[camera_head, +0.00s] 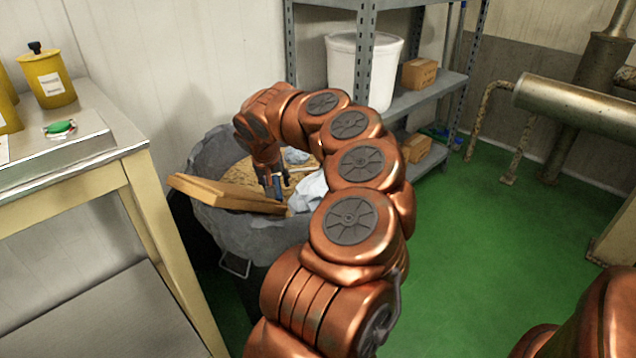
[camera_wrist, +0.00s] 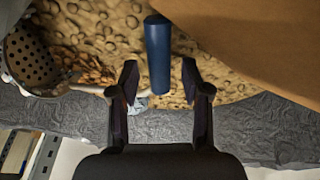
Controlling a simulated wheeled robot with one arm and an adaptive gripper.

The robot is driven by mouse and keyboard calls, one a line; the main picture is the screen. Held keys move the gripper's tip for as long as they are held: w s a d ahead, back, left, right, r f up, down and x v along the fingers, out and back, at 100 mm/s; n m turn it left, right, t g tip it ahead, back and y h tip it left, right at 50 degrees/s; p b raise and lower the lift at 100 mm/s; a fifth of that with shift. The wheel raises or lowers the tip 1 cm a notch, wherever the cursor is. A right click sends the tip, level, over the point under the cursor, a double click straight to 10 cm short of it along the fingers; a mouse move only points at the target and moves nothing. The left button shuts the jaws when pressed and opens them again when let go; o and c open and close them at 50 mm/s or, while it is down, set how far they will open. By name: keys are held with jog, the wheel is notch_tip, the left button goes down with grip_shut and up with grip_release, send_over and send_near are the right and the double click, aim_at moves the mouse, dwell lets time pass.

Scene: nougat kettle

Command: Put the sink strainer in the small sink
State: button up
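In the wrist view, a dark perforated bowl (camera_wrist: 30,55), which looks like the sink strainer, lies at the upper left on bumpy tan material, cut off by the frame edge. I cannot make it out in the head view. My gripper (camera_wrist: 159,80) is open. A blue cylinder (camera_wrist: 157,50) shows between its fingertips with gaps on both sides; I cannot tell its depth. The bowl is left of the fingers, apart from them. In the head view my gripper (camera_head: 277,182) reaches down into a grey-lined bin (camera_head: 215,160). No sink shows in either view.
A brown board (camera_head: 225,194) lies across the bin's near side, also at the wrist view's upper right (camera_wrist: 260,35). White crumpled stuff (camera_head: 310,190) lies in the bin. A table (camera_head: 110,130) stands left, a metal shelf (camera_head: 425,95) behind. Green floor (camera_head: 480,250) is open at right.

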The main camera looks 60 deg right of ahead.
grip_shut()
dwell(0.4)
notch_tip(320, 180, up, 18)
jog(key=p, duration=1)
dwell(0.6)
jog(key=shift+f, duration=0.1)
